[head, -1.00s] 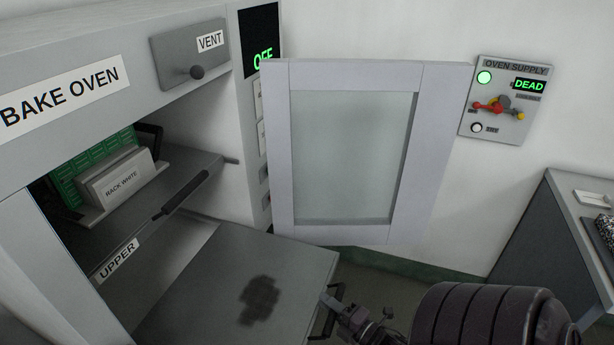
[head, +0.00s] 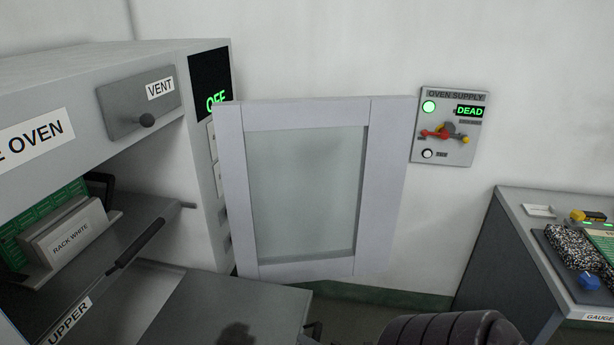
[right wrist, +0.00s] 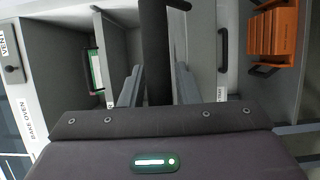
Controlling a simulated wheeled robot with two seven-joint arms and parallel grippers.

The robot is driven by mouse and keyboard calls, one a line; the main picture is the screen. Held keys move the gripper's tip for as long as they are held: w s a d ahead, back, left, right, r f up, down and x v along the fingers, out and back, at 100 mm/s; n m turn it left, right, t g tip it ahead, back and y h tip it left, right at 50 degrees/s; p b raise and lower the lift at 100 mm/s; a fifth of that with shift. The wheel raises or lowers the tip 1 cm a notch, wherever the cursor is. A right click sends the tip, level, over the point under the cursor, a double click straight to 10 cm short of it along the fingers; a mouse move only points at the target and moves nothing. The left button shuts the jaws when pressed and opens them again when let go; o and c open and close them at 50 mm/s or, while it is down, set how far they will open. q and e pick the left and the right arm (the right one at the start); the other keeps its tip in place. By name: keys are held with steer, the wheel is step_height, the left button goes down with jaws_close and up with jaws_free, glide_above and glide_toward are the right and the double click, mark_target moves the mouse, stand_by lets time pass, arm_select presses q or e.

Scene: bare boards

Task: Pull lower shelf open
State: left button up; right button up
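The lower shelf (head: 265,303) is a flat grey plate sticking out of the oven at the bottom of the head view, with a dark patch on top. A bit of its black handle (head: 316,329) shows at the bottom edge. In the right wrist view the thick black handle bar (right wrist: 156,45) runs between the two fingers of my right gripper (right wrist: 158,85), which flank it closely and look shut on it. In the head view only the dark right arm shows. The upper shelf (head: 150,212), labelled UPPER, sits above with its own black handle. My left gripper is out of view.
The glazed oven door (head: 385,200) stands open behind the shelf. A white rack with a green board (head: 65,240) sits on the upper shelf. An orange rack (right wrist: 275,32) shows in the right wrist view. A grey bench (head: 490,265) stands at right.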

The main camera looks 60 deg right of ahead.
steer(key=s+b, duration=0.1)
steer(key=s, duration=0.6)
steer(key=shift+s, duration=0.3)
steer(key=s+a+f+m+g+h, duration=0.1)
steer(key=s+a+f+m+g, duration=0.15)
steer(key=f, duration=0.55)
steer(key=s+a+f+m+g, duration=0.1)
steer(key=f+m+g, duration=0.25)
steer(key=f, duration=0.45)
steer(key=s+a+f+m+g+h, duration=0.1)
steer(key=s+a+f+m+g, duration=0.2)
steer(key=f, duration=0.5)
steer(key=s+a+f+m+g+y, duration=0.2)
steer(key=s+a+f+m+g, duration=0.4)
steer(key=a+f, duration=0.5)
steer(key=s+a+g, duration=0.2)
steer(key=shift+s+f+m, duration=0.3)
steer(key=shift+s+f, duration=0.05)
steer(key=shift+d, duration=0.1)
